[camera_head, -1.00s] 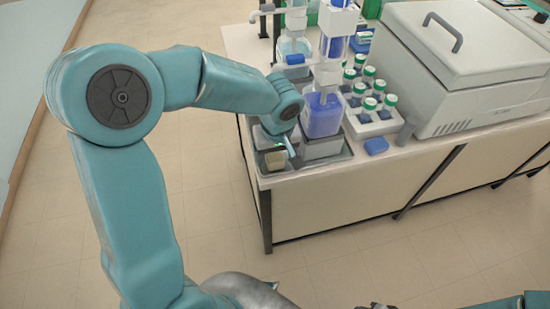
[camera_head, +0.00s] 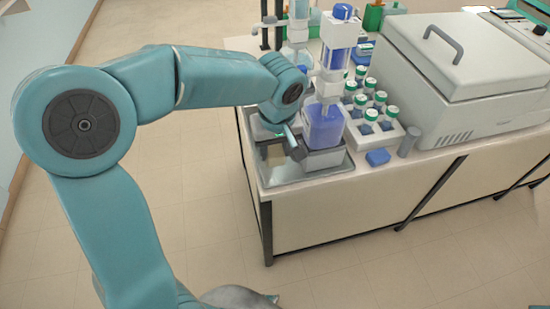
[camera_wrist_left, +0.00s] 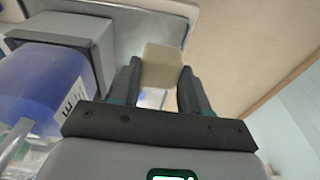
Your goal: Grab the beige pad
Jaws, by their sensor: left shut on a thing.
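The beige pad (camera_wrist_left: 162,66) is a small pale block in the left wrist view. It sits between the two dark fingers of my left gripper (camera_wrist_left: 160,78), which is shut on it. In the head view my left gripper (camera_head: 291,146) is low over the grey metal tray at the bench's near left corner, beside the blue bottle. The arm and fingers partly hide the pad there. My right gripper is not in view.
The tray (camera_head: 310,178) has a raised rim. A blue-filled bottle (camera_head: 323,128) stands on a grey block close to the gripper. A white rack of green-capped vials, a blue block (camera_head: 377,157) and a large grey lidded machine (camera_head: 450,75) stand to the right. Open floor lies left.

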